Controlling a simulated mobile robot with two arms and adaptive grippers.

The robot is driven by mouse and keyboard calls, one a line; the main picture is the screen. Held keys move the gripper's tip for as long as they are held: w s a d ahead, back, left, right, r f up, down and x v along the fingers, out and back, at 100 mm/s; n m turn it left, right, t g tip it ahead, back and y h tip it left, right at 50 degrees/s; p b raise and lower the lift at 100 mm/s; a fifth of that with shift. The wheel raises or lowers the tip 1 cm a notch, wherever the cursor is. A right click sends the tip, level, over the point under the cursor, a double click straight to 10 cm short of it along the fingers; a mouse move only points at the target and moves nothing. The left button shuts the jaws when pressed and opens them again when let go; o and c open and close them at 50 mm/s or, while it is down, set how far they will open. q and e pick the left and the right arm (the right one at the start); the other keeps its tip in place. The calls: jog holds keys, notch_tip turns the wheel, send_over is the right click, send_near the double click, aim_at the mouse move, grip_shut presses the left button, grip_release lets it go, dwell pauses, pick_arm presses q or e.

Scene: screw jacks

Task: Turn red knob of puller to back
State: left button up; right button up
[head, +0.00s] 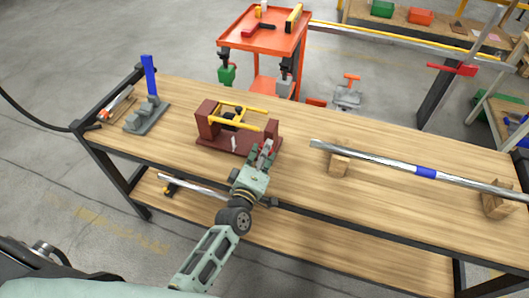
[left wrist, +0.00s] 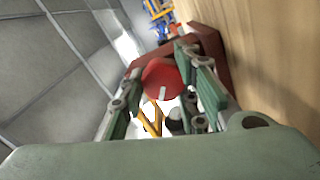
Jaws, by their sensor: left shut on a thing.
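The puller (head: 208,122) is a maroon frame with yellow bars, standing on the wooden workbench. Its round red knob (left wrist: 160,78) has a white mark, which points down in the left wrist view. My left gripper (head: 265,152) is at the right end of the puller, near the bench's front edge. In the left wrist view, the fingers of my left gripper (left wrist: 158,90) stand on both sides of the knob and are shut on it. In the head view the knob is mostly hidden by the gripper. My right gripper is not in view.
The workbench (head: 300,198) also carries a grey fixture with a blue post (head: 150,78) at the left. A long metal bar (head: 380,165) rests on wooden blocks at the right. An orange tool cart (head: 262,38) stands behind. Bare bench lies between puller and bar.

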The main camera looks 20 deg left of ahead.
pick_arm(q)
jog(key=n+b, duration=0.1)
jog(key=n, duration=0.4)
jog(key=shift+r+b, duration=0.1)
jog(key=shift+b, duration=0.3)
jog(key=n, duration=0.2)
jog(key=n+b, duration=0.1)
jog(key=n, duration=0.1)
jog(key=n+b, duration=0.1)
jog(key=n, duration=0.1)
jog(key=shift+a+n, duration=0.25)
jog(key=shift+n, duration=0.15)
jog(key=n+b, duration=0.1)
jog(key=n, duration=0.3)
jog(key=shift+a+n, duration=0.15)
jog(key=shift+n, duration=0.25)
jog(key=n+b, duration=0.1)
jog(key=n, duration=0.3)
jog(key=shift+a+n, duration=0.15)
jog(key=shift+n, duration=0.15)
jog(key=o, duration=1)
jog(key=shift+a+n, duration=0.15)
jog(key=shift+n, duration=0.15)
jog(key=shift+o, duration=0.2)
jog(key=shift+d, duration=0.2)
